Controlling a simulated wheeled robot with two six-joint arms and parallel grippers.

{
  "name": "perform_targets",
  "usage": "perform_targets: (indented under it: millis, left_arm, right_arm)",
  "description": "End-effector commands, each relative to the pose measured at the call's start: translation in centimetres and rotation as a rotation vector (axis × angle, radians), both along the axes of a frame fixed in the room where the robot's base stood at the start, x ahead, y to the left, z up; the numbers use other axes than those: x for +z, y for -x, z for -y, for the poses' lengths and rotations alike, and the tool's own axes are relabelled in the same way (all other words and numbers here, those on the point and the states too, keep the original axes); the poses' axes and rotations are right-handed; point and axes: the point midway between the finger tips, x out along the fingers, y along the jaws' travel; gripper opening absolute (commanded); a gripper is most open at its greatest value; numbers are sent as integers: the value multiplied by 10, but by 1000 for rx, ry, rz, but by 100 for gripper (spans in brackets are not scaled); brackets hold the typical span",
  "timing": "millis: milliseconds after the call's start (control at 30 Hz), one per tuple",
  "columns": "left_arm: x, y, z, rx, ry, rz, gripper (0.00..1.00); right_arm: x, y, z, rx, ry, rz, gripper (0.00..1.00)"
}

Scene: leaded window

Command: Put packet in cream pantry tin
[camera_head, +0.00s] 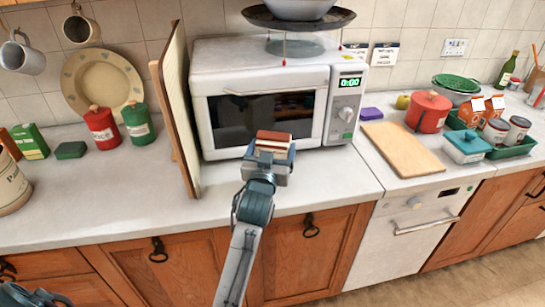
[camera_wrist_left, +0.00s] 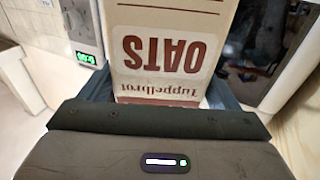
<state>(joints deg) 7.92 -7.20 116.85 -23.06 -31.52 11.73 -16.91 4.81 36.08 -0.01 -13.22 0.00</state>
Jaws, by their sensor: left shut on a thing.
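My left gripper (camera_head: 268,162) is shut on a packet (camera_head: 273,137) in front of the microwave, above the counter's front part. In the left wrist view the packet (camera_wrist_left: 165,50) is tan with a pale label reading OATS, upside down in that view, and its lower part is hidden by the gripper. The cream pantry tin (camera_head: 10,188) stands on the counter at the far left, cut off by the picture's edge, with its opening out of view. The left gripper is well to the right of it. My right gripper is not in view.
A wooden board (camera_head: 178,110) stands upright between the tin and the microwave (camera_head: 265,95). The counter (camera_head: 110,195) between tin and board is clear at the front.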

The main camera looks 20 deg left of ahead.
Motion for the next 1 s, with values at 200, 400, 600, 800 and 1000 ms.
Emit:
perform_targets:
  millis: [200, 400, 600, 800, 1000]
  left_arm:
    - [-23, -1, 0, -1, -1, -2, 32]
    - [-35, -1, 0, -1, 1, 2, 32]
    - [-35, -1, 0, -1, 1, 2, 32]
    - [-38, -1, 0, 0, 1, -1, 100]
    - [-37, -1, 0, 0, 1, -1, 100]
  right_arm:
    - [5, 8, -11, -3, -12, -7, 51]
    - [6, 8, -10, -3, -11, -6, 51]
    - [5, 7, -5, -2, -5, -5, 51]
    - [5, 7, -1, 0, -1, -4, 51]
    - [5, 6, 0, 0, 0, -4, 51]
